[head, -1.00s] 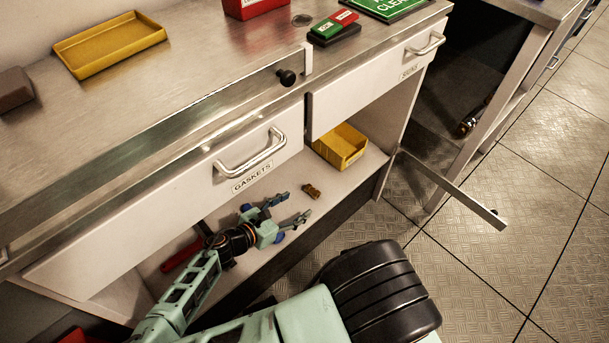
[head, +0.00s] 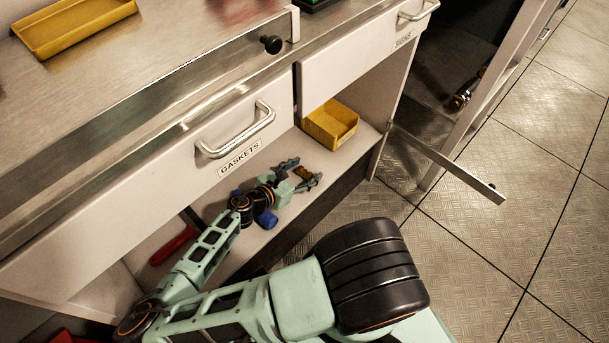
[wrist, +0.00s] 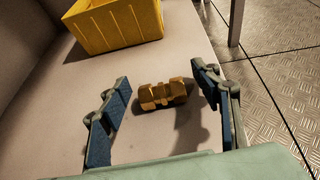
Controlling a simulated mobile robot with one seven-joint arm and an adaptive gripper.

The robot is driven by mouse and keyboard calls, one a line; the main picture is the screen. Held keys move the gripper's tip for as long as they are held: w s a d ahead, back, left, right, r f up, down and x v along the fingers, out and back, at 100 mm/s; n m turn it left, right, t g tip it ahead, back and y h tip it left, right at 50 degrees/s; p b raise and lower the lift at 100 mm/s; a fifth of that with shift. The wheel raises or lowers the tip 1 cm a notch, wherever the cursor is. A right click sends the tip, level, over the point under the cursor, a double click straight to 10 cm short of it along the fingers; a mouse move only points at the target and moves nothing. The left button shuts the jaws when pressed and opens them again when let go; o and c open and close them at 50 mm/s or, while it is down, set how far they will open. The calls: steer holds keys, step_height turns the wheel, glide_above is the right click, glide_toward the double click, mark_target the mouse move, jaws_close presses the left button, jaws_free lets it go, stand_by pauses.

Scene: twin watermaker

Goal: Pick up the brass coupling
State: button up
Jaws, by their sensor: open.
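The brass coupling (wrist: 162,93) lies on its side on the pale shelf (wrist: 150,143) inside the open cabinet. My gripper (wrist: 160,105) is open, with one blue-padded finger on each side of the coupling in the wrist view.
A yellow bin (wrist: 117,24) stands on the shelf beyond the coupling; it also shows in the head view (head: 331,124). A red-handled tool (head: 173,246) lies on the shelf at left. The GASKETS drawer (head: 160,185) overhangs the arm.

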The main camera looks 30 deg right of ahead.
steer(key=shift+w+d+f, duration=0.1)
steer(key=shift+w+d, duration=0.05)
steer(key=shift+d, duration=0.1)
steer(key=shift+c, duration=0.5)
steer(key=c, duration=1.2)
